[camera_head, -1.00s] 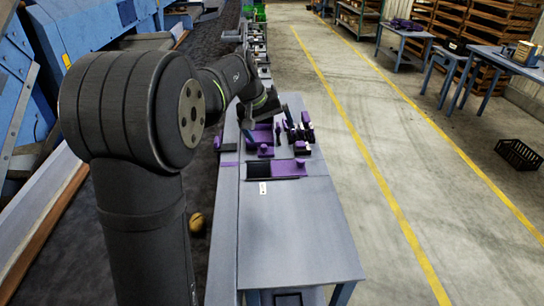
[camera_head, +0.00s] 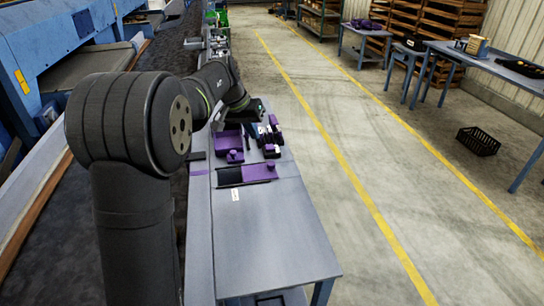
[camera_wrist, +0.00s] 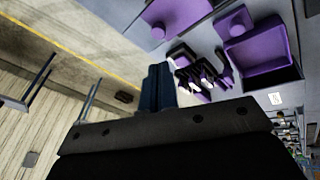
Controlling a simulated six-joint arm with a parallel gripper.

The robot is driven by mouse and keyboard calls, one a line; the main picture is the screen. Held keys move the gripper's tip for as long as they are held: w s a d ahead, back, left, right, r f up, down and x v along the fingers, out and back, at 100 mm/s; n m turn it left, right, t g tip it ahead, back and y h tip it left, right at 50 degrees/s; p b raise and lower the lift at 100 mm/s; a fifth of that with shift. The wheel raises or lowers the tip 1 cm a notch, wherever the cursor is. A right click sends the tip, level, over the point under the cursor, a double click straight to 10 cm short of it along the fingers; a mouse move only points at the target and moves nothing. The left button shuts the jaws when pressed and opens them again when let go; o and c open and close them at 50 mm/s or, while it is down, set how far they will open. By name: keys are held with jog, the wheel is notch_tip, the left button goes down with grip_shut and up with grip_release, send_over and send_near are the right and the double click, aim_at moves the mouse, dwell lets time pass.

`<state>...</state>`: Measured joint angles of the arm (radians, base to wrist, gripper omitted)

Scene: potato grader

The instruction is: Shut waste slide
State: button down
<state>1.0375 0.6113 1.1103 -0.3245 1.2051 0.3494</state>
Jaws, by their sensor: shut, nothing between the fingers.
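A flat purple slide plate (camera_head: 262,173) with a round knob lies on the grey bench. The dark opening (camera_head: 230,177) to its left shows uncovered. In the wrist view part of a purple plate with a knob (camera_wrist: 180,14) shows at the top edge. My gripper (camera_wrist: 157,80) is shut and empty, its blue fingers together, above the bench and pointing toward its right side. In the head view my gripper (camera_head: 251,128) is beyond the slide plate and apart from it; its fingers are small there. No label naming the waste slide is legible.
A purple tray (camera_head: 228,141) with a knob sits beyond the slide, beside several small black and purple parts (camera_head: 270,135). A small white tag (camera_head: 236,194) lies in front of the opening. The bench's near half (camera_head: 270,240) is clear. A black crate (camera_head: 478,140) stands on the floor.

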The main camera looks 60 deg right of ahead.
aim_at(253, 171)
jog(key=s+d+f+m, duration=0.2)
jog(key=d+f+m, duration=0.1)
jog(key=f, duration=0.1)
jog(key=s+d+f+m, duration=0.2)
jog(key=d+f+m, duration=0.1)
jog(key=f, duration=0.1)
jog(key=s+d+f+m+y, duration=0.1)
jog(key=s+d+f+m, duration=0.1)
jog(key=d+f+m, duration=0.2)
jog(key=shift+s, duration=0.1)
jog(key=shift+w+a+f, duration=0.2)
jog(key=shift+w+a, duration=0.25)
jog(key=shift+a, duration=0.1)
jog(key=shift+w+a+f, duration=0.15)
jog(key=shift+w+a, duration=0.25)
jog(key=shift+a, duration=0.1)
jog(key=shift+w+a+g, duration=0.25)
jog(key=shift+a+g, duration=0.05)
jog(key=shift+a, duration=0.15)
jog(key=w+a, duration=0.6)
jog(key=w, duration=0.1)
jog(key=shift+a, duration=0.4)
